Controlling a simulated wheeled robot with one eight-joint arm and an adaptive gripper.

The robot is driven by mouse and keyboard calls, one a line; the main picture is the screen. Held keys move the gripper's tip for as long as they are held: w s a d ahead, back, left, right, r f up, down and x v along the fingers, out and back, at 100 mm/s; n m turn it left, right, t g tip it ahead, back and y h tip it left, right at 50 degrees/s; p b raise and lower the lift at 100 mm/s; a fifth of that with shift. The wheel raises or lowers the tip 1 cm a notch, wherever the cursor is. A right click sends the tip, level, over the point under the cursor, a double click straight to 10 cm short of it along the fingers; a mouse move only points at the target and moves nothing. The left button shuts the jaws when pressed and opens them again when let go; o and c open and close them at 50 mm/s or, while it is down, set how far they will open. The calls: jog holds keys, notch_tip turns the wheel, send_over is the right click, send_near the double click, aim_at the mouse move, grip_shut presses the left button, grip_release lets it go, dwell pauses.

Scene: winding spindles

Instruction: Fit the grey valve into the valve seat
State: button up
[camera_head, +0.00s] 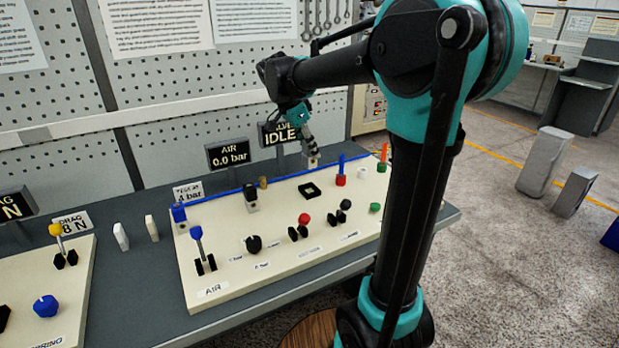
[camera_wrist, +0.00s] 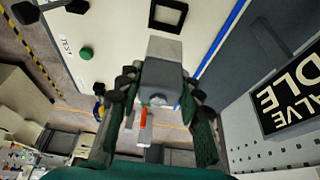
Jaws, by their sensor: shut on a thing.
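My gripper (camera_head: 309,146) is shut on the grey valve, a grey block (camera_head: 313,161). It is near the back edge of the cream panel, in front of the IDLE display. In the wrist view my gripper (camera_wrist: 160,82) has a finger on each side of the grey valve (camera_wrist: 164,52). The valve seat, a black square frame (camera_head: 309,190), lies on the panel in front of the valve. In the wrist view the seat (camera_wrist: 168,14) shows at the top, apart from the valve. I cannot tell how high the valve is above the panel.
The IDLE display (camera_head: 281,134) stands close behind my gripper. A blue-handled red part (camera_head: 341,174), a white knob (camera_head: 363,172) and an orange-topped green part (camera_head: 382,160) stand to the right. A black-and-grey part (camera_head: 251,200) stands left of the seat.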

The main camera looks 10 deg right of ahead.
notch_tip(320, 180, down, 10)
jog(key=shift+r, duration=0.1)
dwell(0.4)
jog(key=o, duration=1.2)
jog(key=shift+o, duration=0.2)
jog(key=v, duration=1.2)
